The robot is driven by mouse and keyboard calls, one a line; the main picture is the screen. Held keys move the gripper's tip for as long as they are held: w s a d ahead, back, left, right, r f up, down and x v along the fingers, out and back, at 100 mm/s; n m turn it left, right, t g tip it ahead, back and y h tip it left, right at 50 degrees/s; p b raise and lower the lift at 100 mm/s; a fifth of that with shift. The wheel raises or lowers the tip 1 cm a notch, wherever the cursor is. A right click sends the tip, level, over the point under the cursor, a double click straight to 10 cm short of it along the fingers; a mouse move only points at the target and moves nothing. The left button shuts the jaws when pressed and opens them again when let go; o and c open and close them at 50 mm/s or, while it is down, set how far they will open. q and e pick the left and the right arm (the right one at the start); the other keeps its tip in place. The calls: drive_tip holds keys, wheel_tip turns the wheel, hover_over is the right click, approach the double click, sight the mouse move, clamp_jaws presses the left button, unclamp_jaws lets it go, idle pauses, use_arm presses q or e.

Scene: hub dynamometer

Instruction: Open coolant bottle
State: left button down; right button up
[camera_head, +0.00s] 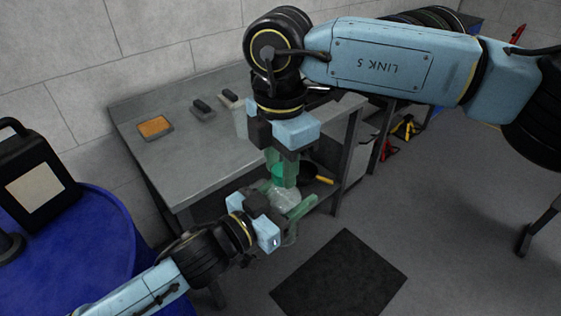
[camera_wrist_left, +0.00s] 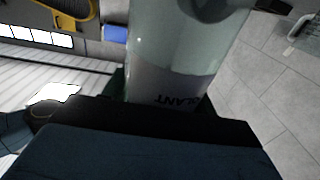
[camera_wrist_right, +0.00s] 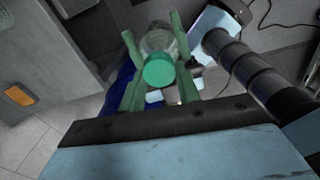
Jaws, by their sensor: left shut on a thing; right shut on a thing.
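The coolant bottle (camera_head: 286,196) is clear with a pale label; part of its lettering shows in the left wrist view (camera_wrist_left: 180,60). My left gripper (camera_head: 283,212) is shut around the bottle's body and holds it in the air in front of the bench. The green cap (camera_wrist_right: 158,73) is at the bottle's top, between the green fingers of my right gripper (camera_wrist_right: 155,60). In the head view the right gripper (camera_head: 282,172) comes down from above and is shut on the cap, which is partly hidden. I cannot tell whether the cap is still seated on the neck.
A grey workbench (camera_head: 190,160) stands behind the grippers, with an orange-topped tray (camera_head: 155,127) and small dark items on it. A blue drum (camera_head: 95,250) with a black jug (camera_head: 35,185) is at the left. A dark mat (camera_head: 340,278) lies on the open floor.

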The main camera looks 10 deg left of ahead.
drive_tip(key=n, duration=0.5)
drive_tip(key=shift+r+n, duration=0.1)
drive_tip(key=shift+n, duration=0.3)
drive_tip(key=n, duration=0.3)
drive_tip(key=shift+d+n, duration=0.1)
drive_tip(key=shift+n, duration=0.2)
drive_tip(key=n, duration=0.3)
drive_tip(key=shift+n, duration=0.4)
drive_tip(key=n, duration=0.5)
drive_tip(key=shift+w+d+n, duration=0.1)
drive_tip(key=shift+n, duration=0.2)
drive_tip(key=n, duration=0.7)
drive_tip(key=shift+w+d, duration=0.1)
drive_tip(key=shift+w, duration=0.05)
drive_tip(key=n, duration=0.3)
drive_tip(key=shift+r+n, duration=0.1)
drive_tip(key=shift+n, duration=0.3)
drive_tip(key=n, duration=0.3)
drive_tip(key=shift+w+n, duration=0.1)
drive_tip(key=shift+n, duration=0.3)
drive_tip(key=n, duration=0.7)
drive_tip(key=shift+w, duration=0.1)
drive_tip(key=n, duration=0.5)
drive_tip(key=shift+a+n, duration=0.2)
drive_tip(key=shift+n, duration=0.1)
drive_tip(key=n, duration=0.4)
drive_tip(key=shift+w+n, duration=0.1)
drive_tip(key=shift+n, duration=0.2)
drive_tip(key=shift+r, duration=0.2)
